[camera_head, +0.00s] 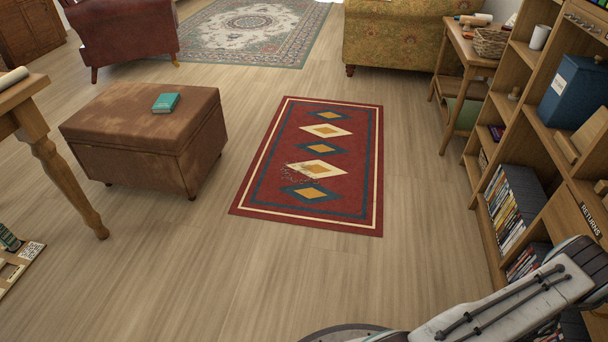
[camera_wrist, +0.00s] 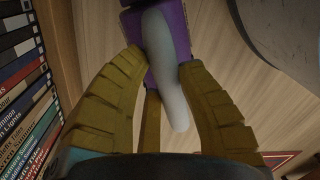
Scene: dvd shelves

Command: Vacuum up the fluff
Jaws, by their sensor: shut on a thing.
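The fluff (camera_head: 300,173) is a patch of small grey specks on the red patterned rug (camera_head: 272,180), around the lower cream diamond in the head view. In the wrist view my gripper (camera_wrist: 158,62) has its olive fingers shut on a purple thing with a pale grey rounded body, which looks like a hand vacuum (camera_wrist: 172,85). Its far end is cut off by the top of the picture. In the head view my arm reaches in at the lower right, and the gripper and held vacuum are not visible there. The vacuum is not seen touching the fluff.
A brown ottoman (camera_head: 135,145) with a teal book (camera_head: 166,102) stands left of the rug. Bare floor (camera_head: 270,265) lies in front of the rug.

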